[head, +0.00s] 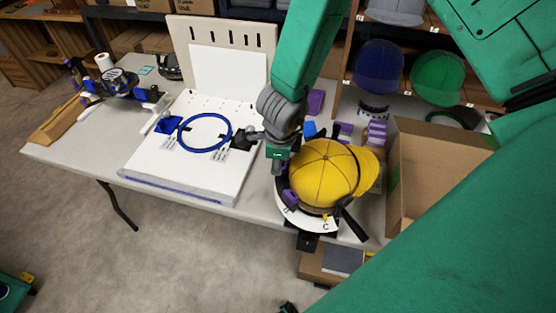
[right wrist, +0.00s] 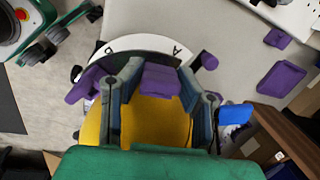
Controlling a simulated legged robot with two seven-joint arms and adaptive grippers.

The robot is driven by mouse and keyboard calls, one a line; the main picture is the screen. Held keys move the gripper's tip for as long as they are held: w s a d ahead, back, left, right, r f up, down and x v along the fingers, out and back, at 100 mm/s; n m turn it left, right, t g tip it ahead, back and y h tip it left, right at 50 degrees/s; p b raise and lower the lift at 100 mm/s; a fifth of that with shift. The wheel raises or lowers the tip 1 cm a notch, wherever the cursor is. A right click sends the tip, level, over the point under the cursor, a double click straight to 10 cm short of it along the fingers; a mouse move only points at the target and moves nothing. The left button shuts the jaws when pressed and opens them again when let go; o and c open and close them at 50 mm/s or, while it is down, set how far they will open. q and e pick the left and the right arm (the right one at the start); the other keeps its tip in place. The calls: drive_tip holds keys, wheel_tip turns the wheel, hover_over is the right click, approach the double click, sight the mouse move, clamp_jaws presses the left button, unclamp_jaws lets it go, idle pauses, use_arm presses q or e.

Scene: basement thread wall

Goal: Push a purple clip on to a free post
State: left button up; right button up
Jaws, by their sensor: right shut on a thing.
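My right gripper (right wrist: 160,88) is shut on a purple clip (right wrist: 159,80), which lies between its fingers above the yellow cap (right wrist: 150,122). In the head view the right gripper (head: 281,172) is at the left side of the yellow cap (head: 325,172). The cap sits on a round stand with a white lettered ring (head: 293,216); its "A" side (right wrist: 150,43) shows in the right wrist view. A purple piece (right wrist: 86,86) is left of the fingers and a purple cylinder (right wrist: 209,61) right of them. I cannot tell which post is free. My left gripper is not seen.
Loose purple pieces (head: 315,101) and a purple stack (head: 376,132) lie behind the cap. A cardboard box (head: 425,175) stands to the right. A white board with a blue hoop (head: 205,132) is to the left. Shelves with caps (head: 437,77) stand behind.

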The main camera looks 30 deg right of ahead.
drive_tip(key=shift+a+r, duration=0.1)
drive_tip(key=shift+a, duration=0.5)
drive_tip(key=shift+d+f, duration=0.2)
drive_tip(key=shift+d, duration=0.15)
drive_tip(key=shift+f, duration=0.1)
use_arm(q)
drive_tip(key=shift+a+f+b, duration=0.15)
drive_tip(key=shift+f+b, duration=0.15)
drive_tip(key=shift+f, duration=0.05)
use_arm(e)
drive_tip(key=shift+a+f, duration=0.2)
drive_tip(key=shift+f, duration=0.1)
drive_tip(key=shift+w+d+f+b, duration=0.15)
drive_tip(key=shift+f+b, duration=0.15)
drive_tip(key=shift+f, duration=0.15)
drive_tip(key=o, duration=1.1)
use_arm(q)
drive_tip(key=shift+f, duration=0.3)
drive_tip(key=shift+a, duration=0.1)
